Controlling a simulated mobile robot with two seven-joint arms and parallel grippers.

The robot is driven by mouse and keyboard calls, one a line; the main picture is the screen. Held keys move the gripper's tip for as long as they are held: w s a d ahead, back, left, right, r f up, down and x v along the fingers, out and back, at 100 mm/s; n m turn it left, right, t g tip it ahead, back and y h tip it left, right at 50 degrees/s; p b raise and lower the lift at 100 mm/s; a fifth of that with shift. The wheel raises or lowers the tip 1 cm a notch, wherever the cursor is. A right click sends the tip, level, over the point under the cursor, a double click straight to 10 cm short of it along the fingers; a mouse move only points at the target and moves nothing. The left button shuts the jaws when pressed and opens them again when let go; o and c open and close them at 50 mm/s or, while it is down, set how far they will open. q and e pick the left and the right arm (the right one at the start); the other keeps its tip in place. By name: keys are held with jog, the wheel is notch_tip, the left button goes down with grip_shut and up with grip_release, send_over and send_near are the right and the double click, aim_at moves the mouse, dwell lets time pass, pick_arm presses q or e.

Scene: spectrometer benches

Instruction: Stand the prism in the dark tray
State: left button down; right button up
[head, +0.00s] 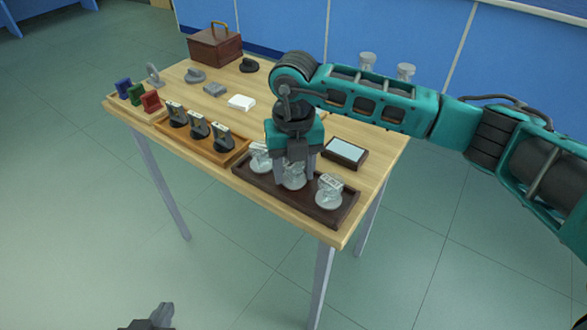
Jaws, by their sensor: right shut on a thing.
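The dark tray (303,207) lies along the near right edge of the wooden table. In it stand three clear glass pieces on round bases: one at the left (260,160), the prism in the middle (293,182), and one at the right (329,191). My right gripper (296,175) points down over the middle of the tray, shut on the prism. Its fingers and wrist hide the prism's upper part. I cannot tell whether its base touches the tray floor. My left gripper (152,319) shows only partly at the bottom edge, away from the table; its jaws are unclear.
An orange-brown tray (228,158) with several dark mounts adjoins on the left. Red (151,101), green and blue pieces stand at the left corner. A dark box with a pale top (345,151) is right of my gripper. A wooden case (214,47) stands at the back.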

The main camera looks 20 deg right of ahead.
pick_arm(q)
jog(key=shift+r, duration=0.1)
pick_arm(e)
jog(key=shift+f, duration=0.15)
jog(key=shift+f, duration=0.1)
jog(key=o, duration=0.8)
jog(key=shift+r, duration=0.25)
notch_tip(320, 180, up, 12)
jog(key=shift+f+p, duration=0.1)
jog(key=shift+p, duration=0.55)
pick_arm(q)
jog(key=shift+s+a, duration=0.3)
jog(key=shift+a, duration=0.05)
jog(key=shift+w+d+r, duration=0.1)
jog(key=shift+w+r, duration=0.05)
